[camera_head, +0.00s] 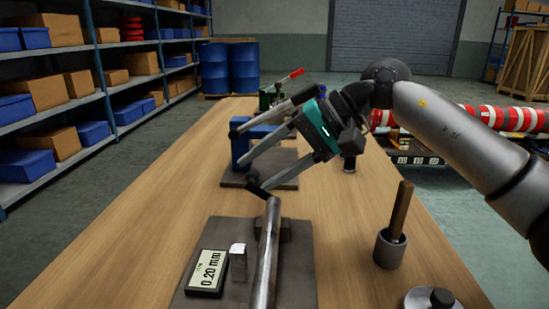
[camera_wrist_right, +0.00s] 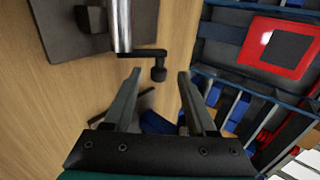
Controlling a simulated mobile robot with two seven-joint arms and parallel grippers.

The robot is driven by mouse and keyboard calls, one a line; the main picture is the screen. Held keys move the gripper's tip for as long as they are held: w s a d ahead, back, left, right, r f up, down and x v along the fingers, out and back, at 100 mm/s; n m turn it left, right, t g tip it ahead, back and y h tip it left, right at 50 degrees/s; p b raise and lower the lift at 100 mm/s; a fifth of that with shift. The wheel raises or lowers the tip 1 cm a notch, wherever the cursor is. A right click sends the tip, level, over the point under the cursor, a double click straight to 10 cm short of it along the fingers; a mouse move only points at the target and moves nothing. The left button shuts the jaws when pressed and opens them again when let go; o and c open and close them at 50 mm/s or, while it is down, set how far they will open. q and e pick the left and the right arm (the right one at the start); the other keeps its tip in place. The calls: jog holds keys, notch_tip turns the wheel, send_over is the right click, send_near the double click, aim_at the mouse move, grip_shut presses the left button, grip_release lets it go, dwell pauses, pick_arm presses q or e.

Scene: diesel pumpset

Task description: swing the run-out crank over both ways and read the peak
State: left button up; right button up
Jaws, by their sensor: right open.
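The run-out crank (camera_head: 258,190) is a short dark arm at the far end of a steel shaft (camera_head: 267,255); it points up and left in the head view. In the right wrist view the crank (camera_wrist_right: 145,53) ends in a dark knob (camera_wrist_right: 158,73). My right gripper (camera_head: 240,147) is open, just beyond the crank. In the wrist view its fingertips (camera_wrist_right: 160,76) lie on either side of the knob, with gaps showing. The readout (camera_head: 207,271) shows 0.20 mm and stands beside a small metal block (camera_head: 238,262). My left gripper is out of view.
A blue fixture (camera_head: 240,150) on a dark plate and a red-handled clamp (camera_head: 290,76) stand behind my right gripper. A cup (camera_head: 390,250) with a wooden-handled tool and a disc with a black knob (camera_head: 441,298) stand at right. The wooden bench (camera_head: 150,215) is clear at left.

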jog(key=p+v, duration=0.1)
jog(key=v, duration=0.2)
jog(key=shift+r, duration=0.1)
pick_arm(q)
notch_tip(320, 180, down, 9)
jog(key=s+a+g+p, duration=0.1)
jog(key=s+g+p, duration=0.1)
jog(key=p, duration=0.2)
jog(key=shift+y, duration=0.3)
pick_arm(e)
jog(key=v, duration=1.2)
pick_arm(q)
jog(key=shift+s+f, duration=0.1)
